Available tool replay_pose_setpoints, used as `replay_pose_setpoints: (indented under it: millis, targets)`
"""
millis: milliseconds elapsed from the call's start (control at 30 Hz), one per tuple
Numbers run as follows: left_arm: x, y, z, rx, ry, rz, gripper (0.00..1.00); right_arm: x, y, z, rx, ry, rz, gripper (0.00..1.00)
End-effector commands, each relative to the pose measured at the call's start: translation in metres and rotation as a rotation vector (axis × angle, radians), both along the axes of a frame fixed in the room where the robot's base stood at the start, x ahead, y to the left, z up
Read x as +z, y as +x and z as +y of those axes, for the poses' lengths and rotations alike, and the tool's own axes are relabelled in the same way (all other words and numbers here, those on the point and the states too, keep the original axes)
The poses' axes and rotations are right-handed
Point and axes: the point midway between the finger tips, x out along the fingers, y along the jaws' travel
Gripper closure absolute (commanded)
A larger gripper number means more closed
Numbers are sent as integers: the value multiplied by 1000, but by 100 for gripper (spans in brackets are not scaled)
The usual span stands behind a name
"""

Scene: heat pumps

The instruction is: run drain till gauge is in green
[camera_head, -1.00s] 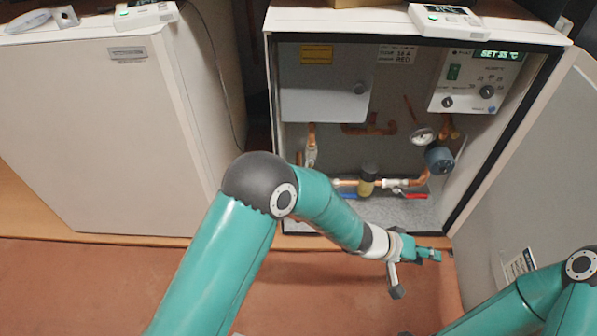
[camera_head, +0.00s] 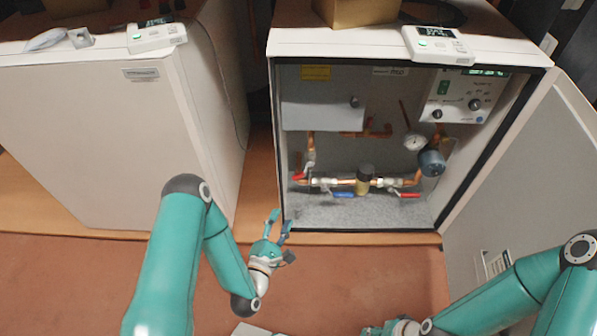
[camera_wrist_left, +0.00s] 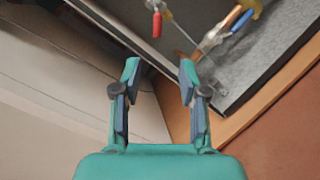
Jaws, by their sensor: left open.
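The round white gauge (camera_head: 414,141) hangs on the copper piping inside the open cabinet. Its needle and any green zone are too small to read. A red handle (camera_head: 299,177) sits at the left end of the pipe run, with a blue handle (camera_head: 344,195) and another red handle (camera_head: 409,195) to its right. I cannot tell which works the drain. My left gripper (camera_head: 281,220) is open and empty at the cabinet's lower left front corner. In the left wrist view its fingers (camera_wrist_left: 158,77) point toward a red handle (camera_wrist_left: 157,24), apart from it. My right gripper is partly cut off at the bottom edge.
The open cabinet door (camera_head: 525,165) stands at the right. A closed white cabinet (camera_head: 80,130) stands at the left. A blue round pump (camera_head: 432,163) and a brass fitting (camera_head: 364,178) sit on the piping.

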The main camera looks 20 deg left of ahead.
Motion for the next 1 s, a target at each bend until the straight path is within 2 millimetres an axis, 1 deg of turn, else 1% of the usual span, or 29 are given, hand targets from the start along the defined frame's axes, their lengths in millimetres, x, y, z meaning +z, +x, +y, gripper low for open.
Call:
replay_pose_setpoints:
  millis: [33,167,267,367,700,800,900,1000]
  targets:
    - [0,2,4,9,1,1,58,1,0,0,0,0,0,58]
    - [-1,13,4,7,4,-4,58,-4,0,0,0,0,0,58]
    - [-1,27,3,7,4,-6,58,-8,0,0,0,0,0,58]
    - [-1,46,2,6,5,-7,58,-13,0,0,0,0,0,58]
    - [-2,120,0,7,3,-7,58,-34,0,0,0,0,0,58]
    - [-1,138,0,7,2,-6,58,-39,0,0,0,0,0,58]
    - [-1,152,-1,7,2,-4,58,-43,0,0,0,0,0,58]
    - [-1,161,-1,7,2,-2,58,-45,0,0,0,0,0,58]
